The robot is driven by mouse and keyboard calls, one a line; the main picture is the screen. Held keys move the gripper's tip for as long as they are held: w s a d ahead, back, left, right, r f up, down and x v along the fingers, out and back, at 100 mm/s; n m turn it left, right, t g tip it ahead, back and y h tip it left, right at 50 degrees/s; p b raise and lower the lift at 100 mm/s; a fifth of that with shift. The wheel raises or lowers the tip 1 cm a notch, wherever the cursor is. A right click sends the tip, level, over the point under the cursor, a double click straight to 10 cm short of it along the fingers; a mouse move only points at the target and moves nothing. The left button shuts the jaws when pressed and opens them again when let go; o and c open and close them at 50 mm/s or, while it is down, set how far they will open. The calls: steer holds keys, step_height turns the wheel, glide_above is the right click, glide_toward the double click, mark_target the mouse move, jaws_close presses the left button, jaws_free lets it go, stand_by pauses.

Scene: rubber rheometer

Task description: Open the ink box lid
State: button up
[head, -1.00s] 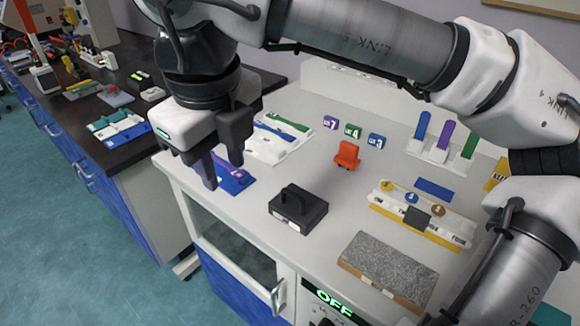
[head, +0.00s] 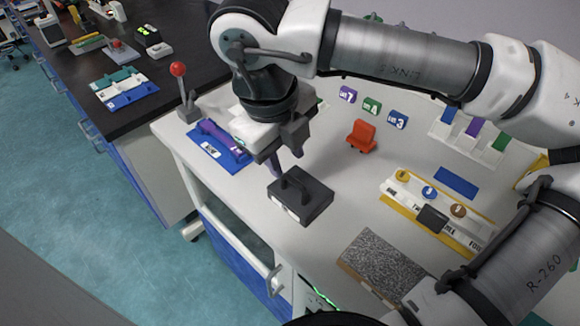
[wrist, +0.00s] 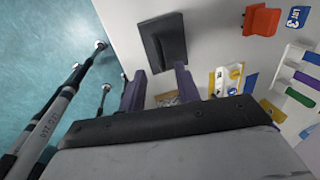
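The ink box (head: 318,204) is a small black box with a black handle on its top and a light label on its front. It sits on the white bench top, and its lid looks closed. My gripper (head: 287,163) is above and just behind the box in the head view, pointing down. Its two purple fingers are apart with nothing between them. In the wrist view the box (wrist: 175,35) lies beyond the fingertips of my gripper (wrist: 160,80). I cannot tell the exact height between fingertips and handle.
An orange chair-shaped holder (head: 362,136) stands behind the box. A purple tool lies on a blue mat (head: 236,164) to the left, near a red-knobbed lever (head: 178,70). A yellow-edged tray (head: 400,203) and a grey speckled block (head: 380,262) are to the right.

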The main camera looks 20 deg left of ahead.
mark_target(291, 178)
steer(key=shift+w+d+f, duration=0.1)
steer(key=shift+w+f, duration=0.05)
steer(key=shift+f, duration=0.7)
steer(key=shift+w+f, duration=0.2)
steer(key=shift+f, duration=0.6)
steer(key=shift+w+d+f, duration=0.1)
steer(key=shift+w+f, duration=0.05)
steer(key=shift+f, duration=0.7)
jaws_close()
